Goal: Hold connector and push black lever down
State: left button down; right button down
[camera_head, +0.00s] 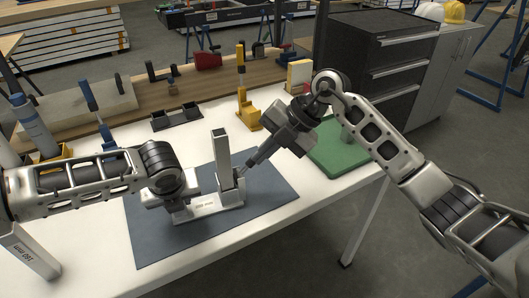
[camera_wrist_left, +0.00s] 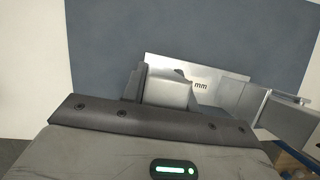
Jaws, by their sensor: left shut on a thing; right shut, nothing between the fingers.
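The connector (camera_head: 206,208) is a light grey metal piece with a flat labelled base and a tall square post (camera_head: 222,157), upright on a blue-grey mat. My left gripper (camera_head: 178,212) is shut on the left end of the connector. In the left wrist view, the left gripper (camera_wrist_left: 160,88) shows at the labelled base (camera_wrist_left: 222,84). My right gripper (camera_head: 246,166) is shut and empty, angled down from the upper right. Its tips are close to the right side of the post. The black lever is not clearly distinguishable there; whether the tips touch it cannot be told.
The mat (camera_head: 262,212) lies on a white table (camera_head: 90,270). Yellow (camera_head: 247,108) and black (camera_head: 175,117) holders stand at the back. Another grey labelled piece (camera_head: 28,252) stands at the front left.

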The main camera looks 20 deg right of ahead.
dwell(0.4)
jog(key=shift+d+f+y, duration=0.3)
jog(key=shift+d+y, duration=0.05)
jog(key=shift+y, duration=0.35)
jog(key=shift+d+f+y, duration=0.25)
jog(key=shift+d+y, duration=0.05)
jog(key=shift+y, duration=0.1)
